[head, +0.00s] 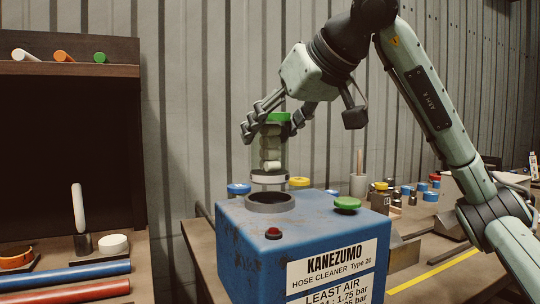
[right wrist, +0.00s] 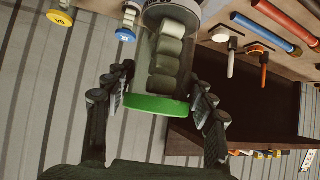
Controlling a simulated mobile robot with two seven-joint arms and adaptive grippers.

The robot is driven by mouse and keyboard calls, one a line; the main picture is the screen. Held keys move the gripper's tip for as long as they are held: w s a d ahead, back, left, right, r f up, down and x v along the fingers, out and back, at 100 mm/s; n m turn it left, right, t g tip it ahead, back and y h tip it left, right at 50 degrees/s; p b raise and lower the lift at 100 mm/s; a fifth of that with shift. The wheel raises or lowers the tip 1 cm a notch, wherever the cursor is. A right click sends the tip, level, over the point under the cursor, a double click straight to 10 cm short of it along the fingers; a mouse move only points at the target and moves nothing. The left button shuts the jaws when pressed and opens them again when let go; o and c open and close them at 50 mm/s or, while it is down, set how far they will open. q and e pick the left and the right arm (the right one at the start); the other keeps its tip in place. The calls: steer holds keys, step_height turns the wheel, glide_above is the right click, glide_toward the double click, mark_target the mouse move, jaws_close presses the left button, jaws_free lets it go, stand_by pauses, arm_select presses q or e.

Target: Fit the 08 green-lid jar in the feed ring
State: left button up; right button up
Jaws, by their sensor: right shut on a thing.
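The green-lid jar (head: 271,148) is clear, with pale plugs stacked inside and its green lid on top. My right gripper (head: 271,128) is shut around its upper part, near the lid. The jar looks upright in the head view, its pale lower end just above or behind the feed ring (head: 270,203). I cannot tell whether they touch. The feed ring is a dark round opening on top of the blue hose cleaner (head: 245,235). In the right wrist view the jar (right wrist: 168,58) lies between the fingers, part of a number showing at its far end. My left gripper is not in view.
A red button (head: 273,233) and a green button (head: 347,204) sit on the blue machine. Blue-lid (head: 238,189) and yellow-lid (head: 299,183) jars stand behind it. More jars and a cup (head: 358,185) crowd the bench at right. A dark shelf (head: 70,68) stands at left.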

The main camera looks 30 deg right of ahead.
mark_target(270, 152)
step_height(270, 152, down, 4)
steer(key=shift+r, duration=0.2)
steer(key=shift+f, duration=0.1)
steer(key=shift+f+b, duration=0.15)
steer(key=shift+b, duration=0.2)
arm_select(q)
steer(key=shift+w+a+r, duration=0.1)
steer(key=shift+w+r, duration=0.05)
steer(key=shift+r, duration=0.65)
arm_select(e)
steer(key=o, duration=1.3)
steer(key=shift+r, duration=0.25)
arm_select(q)
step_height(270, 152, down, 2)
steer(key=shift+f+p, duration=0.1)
steer(key=shift+p, duration=0.4)
arm_select(e)
steer(key=v, duration=1.2)
steer(key=shift+f, duration=0.15)
